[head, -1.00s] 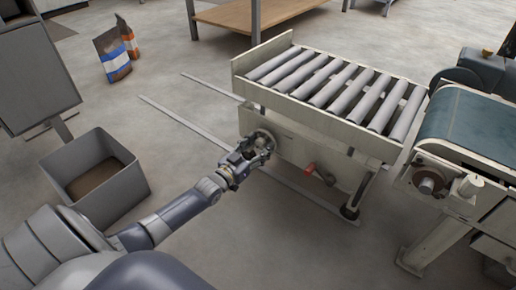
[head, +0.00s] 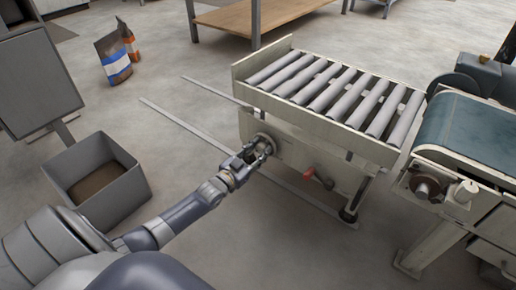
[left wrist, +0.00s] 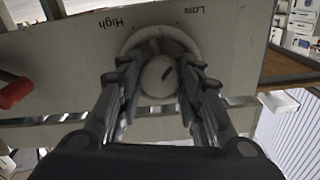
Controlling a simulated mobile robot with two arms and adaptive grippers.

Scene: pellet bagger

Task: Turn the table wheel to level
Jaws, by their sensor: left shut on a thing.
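The roller table (head: 318,128) stands in the middle of the head view, its rollers looking nearly even with its frame. The table wheel (head: 265,137) is on its side panel. It also shows in the left wrist view (left wrist: 160,33), a pale round wheel with a rounded middle and a dark mark, between upside-down "High" and "Low" labels. My left gripper (head: 257,150) is shut on the wheel, with its fingers (left wrist: 158,88) on both sides of the middle part. The fingers hide part of the wheel. My right gripper is not in view.
A red knob (head: 309,173) sticks out of the table's side, right of the wheel. A belt conveyor (head: 470,130) stands close to the table's right end. A grey bin (head: 125,187) stands at the left and bags (head: 114,62) stand behind it.

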